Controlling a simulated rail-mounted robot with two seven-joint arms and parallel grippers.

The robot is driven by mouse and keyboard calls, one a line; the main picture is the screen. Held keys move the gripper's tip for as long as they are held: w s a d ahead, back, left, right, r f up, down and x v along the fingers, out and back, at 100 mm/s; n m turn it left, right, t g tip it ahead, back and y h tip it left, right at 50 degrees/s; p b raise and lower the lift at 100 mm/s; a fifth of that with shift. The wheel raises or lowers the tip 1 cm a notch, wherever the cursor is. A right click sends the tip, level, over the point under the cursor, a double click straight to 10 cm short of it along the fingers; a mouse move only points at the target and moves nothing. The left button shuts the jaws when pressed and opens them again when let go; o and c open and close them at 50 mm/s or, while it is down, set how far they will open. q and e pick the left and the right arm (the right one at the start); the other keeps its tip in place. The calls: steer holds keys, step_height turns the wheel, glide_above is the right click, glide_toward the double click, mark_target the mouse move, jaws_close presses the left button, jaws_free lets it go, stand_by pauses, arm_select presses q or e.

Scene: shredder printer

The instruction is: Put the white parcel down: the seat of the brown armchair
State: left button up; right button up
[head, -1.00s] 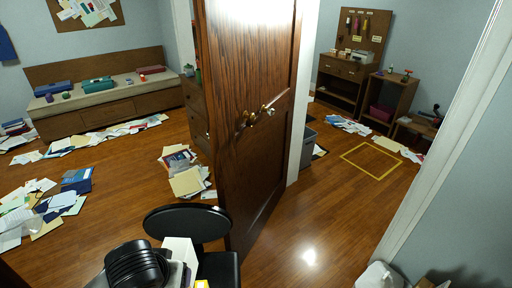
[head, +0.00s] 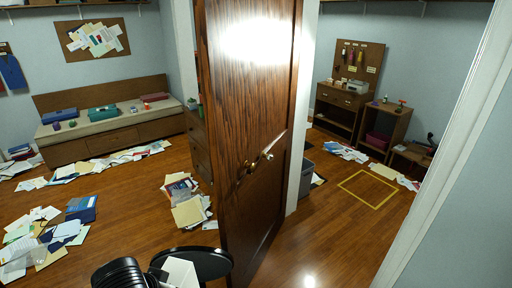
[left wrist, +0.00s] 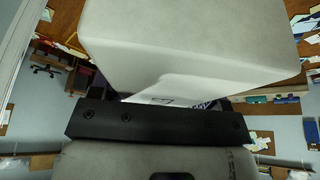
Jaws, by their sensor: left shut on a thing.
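The white parcel (head: 180,273) shows at the bottom edge of the head view, beside my black left wrist. In the left wrist view the parcel (left wrist: 190,40) fills the upper middle, held against the dark bar of my left gripper (left wrist: 155,115). My left gripper is shut on the parcel and holds it up; its fingertips are mostly hidden. I cannot make out the brown armchair or its seat in these views. My right gripper is not in view.
A tall dark wooden door (head: 245,130) stands open in the middle. A black chair (head: 205,262) is low in front, close to the parcel. Papers (head: 185,205) litter the left floor. A yellow floor square (head: 366,189) and clear floor lie to the right, beside a white door frame (head: 440,140).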

arm_select(q)
step_height(320, 180, up, 18)
steer(key=s+m+h+p, duration=0.1)
steer(key=s+m+p, duration=0.1)
steer(key=p, duration=1.9)
steer(key=shift+f+m, duration=0.2)
steer(key=shift+m, duration=0.4)
